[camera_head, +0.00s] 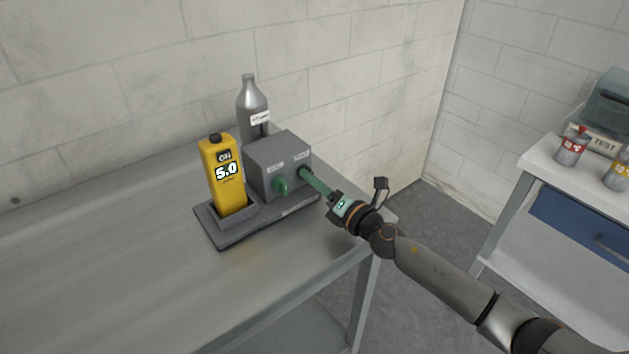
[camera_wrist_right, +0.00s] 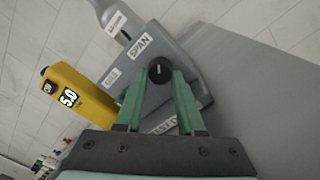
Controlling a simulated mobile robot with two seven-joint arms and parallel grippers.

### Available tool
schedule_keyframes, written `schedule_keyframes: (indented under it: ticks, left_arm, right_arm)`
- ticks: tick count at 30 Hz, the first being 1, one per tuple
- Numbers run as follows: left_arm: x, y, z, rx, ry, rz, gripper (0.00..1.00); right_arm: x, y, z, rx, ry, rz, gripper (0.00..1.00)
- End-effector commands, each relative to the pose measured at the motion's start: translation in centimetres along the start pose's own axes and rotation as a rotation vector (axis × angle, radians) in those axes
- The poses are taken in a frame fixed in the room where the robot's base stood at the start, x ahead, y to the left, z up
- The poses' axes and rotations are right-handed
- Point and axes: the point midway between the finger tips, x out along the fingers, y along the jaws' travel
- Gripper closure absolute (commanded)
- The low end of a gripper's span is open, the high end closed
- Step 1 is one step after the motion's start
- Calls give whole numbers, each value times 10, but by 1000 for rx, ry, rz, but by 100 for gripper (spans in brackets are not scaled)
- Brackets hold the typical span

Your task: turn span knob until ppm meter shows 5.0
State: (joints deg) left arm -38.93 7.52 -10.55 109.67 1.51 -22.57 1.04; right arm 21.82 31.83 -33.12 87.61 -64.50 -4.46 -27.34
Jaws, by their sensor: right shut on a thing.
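The yellow ppm meter (camera_head: 228,190) stands upright in a grey holder, and its display reads 5.0. It also shows in the right wrist view (camera_wrist_right: 82,96), reading 5.0. The grey box (camera_head: 268,152) beside it carries the knobs. The black span knob (camera_wrist_right: 160,70), with a white pointer mark, sits next to the SPAN label (camera_wrist_right: 139,46). My right gripper (camera_wrist_right: 159,84) has its green fingers on either side of this knob and is shut on it. In the head view the gripper (camera_head: 307,176) hides the knob. My left gripper is not in view.
A grey bottle (camera_head: 250,98) stands behind the box. The meter and box sit on a dark base (camera_head: 228,238) on a metal table (camera_head: 110,270), clear at the left and front. A white table (camera_head: 543,164) with small bottles stands at the right.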

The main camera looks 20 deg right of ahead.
Motion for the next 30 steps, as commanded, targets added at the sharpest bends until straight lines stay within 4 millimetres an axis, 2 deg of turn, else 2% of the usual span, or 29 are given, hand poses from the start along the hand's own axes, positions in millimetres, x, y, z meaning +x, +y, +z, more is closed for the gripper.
schedule_keyframes:
  ticks: [2,3,11,18,22,26,30]
  left_arm:
    - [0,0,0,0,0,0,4]
    - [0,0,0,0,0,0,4]
    - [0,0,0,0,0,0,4]
    - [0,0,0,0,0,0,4]
    - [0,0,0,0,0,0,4]
    - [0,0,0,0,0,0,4]
    - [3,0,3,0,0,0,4]
  right_arm:
    - [0,0,-1,0,1,0,100]
    - [0,0,-1,0,1,0,62]
    - [0,0,0,-1,1,0,33]
    - [0,0,0,-2,0,0,33]
    - [-8,-2,0,-2,1,-2,33]
    - [-25,-2,-1,-3,2,-3,33]
    - [-53,-2,-2,-3,5,-2,33]
